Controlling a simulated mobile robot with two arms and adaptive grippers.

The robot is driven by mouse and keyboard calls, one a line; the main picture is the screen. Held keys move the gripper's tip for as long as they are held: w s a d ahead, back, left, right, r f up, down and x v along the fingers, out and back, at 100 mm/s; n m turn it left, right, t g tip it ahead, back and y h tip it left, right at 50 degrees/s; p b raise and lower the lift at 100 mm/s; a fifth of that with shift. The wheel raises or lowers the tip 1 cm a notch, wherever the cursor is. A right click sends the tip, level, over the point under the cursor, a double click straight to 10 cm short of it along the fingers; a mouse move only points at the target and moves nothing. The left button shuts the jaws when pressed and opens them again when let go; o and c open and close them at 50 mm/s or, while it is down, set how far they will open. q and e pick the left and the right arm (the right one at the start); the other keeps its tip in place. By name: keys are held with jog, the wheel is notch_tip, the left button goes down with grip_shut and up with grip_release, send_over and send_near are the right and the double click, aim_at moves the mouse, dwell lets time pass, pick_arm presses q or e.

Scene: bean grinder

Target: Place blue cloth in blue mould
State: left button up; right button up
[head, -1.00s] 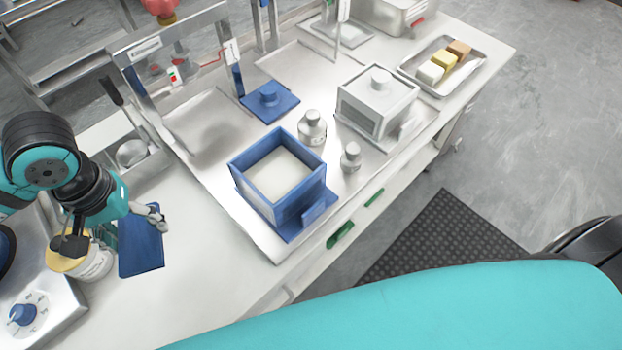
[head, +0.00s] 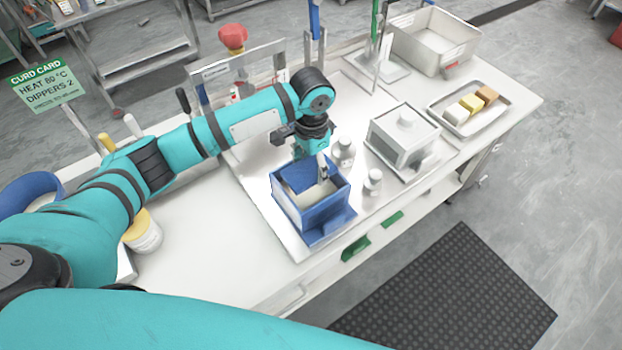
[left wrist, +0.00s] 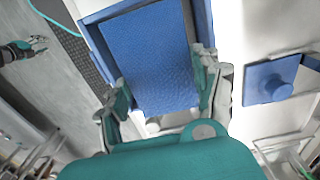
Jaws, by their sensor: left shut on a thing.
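The blue mould (head: 325,212) is an open square box on the steel tray, with white lining or contents showing inside. My left gripper (head: 322,168) is over the mould's far side, shut on the blue cloth (head: 297,174). The cloth is a flat blue sheet at the mould's opening; I cannot tell if it touches the inside. In the left wrist view the cloth (left wrist: 150,55) spans between the fingers of the left gripper (left wrist: 162,85), with the mould's blue wall (left wrist: 201,20) beside it. A teal gripper, apparently my right one (left wrist: 25,49), shows small at the left edge, its jaws unclear.
A blue lid with a knob (left wrist: 271,80) lies near the mould. Two metal weights (head: 373,182) and a white lidded mould (head: 403,135) stand to the right. A tray of blocks (head: 448,108) is farther right. The front left counter (head: 220,250) is clear.

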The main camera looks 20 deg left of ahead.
aim_at(312, 168)
pick_arm(q)
notch_tip(312, 168, down, 2)
jog(key=shift+f, duration=0.6)
notch_tip(312, 168, down, 4)
jog(key=shift+d+r+p, duration=0.1)
jog(key=shift+r+p, duration=0.15)
jog(key=shift+p, duration=0.2)
jog(key=o, duration=1)
jog(key=shift+f, duration=0.1)
pick_arm(e)
jog(key=shift+s+d+r, duration=0.5)
jog(key=shift+s+r, duration=0.05)
jog(key=shift+s, duration=0.25)
